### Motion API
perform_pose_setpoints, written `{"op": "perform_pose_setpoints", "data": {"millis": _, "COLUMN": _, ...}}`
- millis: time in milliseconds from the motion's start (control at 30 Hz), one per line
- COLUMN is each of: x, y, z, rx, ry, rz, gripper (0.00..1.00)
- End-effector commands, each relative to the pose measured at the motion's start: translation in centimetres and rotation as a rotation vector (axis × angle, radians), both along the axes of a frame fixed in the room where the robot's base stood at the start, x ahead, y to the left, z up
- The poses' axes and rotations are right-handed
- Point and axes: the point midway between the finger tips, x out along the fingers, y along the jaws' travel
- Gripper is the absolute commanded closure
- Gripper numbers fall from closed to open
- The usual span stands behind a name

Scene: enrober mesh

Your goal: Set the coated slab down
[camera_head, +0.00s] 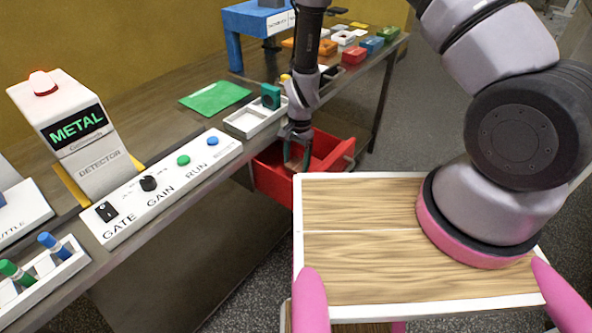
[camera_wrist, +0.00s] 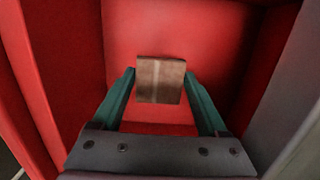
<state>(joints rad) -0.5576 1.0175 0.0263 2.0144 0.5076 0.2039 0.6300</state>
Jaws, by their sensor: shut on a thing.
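My gripper (camera_head: 297,158) points down inside the open red drawer (camera_head: 272,188). In the wrist view its two teal fingers are closed on the sides of a brown slab (camera_wrist: 160,92) with a pale stripe across it. The red floor and walls of the drawer (camera_wrist: 215,35) surround the slab in that view. I cannot tell whether the slab touches the floor. In the head view the slab is hidden by the gripper and the drawer.
The drawer sticks out from the long table's front. Coloured boxes (camera_head: 354,55) are at the back.

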Motion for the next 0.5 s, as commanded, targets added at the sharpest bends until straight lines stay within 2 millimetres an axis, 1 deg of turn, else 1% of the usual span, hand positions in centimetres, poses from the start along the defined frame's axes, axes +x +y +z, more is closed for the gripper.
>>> {"op": "perform_pose_setpoints", "data": {"millis": 167, "x": -0.1, "y": -0.1, "z": -1.4, "rx": -0.001, "ry": 0.002, "rz": -0.001, "gripper": 0.91}}
{"op": "perform_pose_setpoints", "data": {"millis": 333, "x": -0.1, "y": -0.1, "z": -3.7, "rx": 0.0, "ry": 0.001, "rz": -0.001, "gripper": 0.91}}
{"op": "perform_pose_setpoints", "data": {"millis": 500, "x": 0.0, "y": 0.0, "z": -4.0, "rx": 0.001, "ry": -0.001, "rz": 0.0, "gripper": 0.91}}
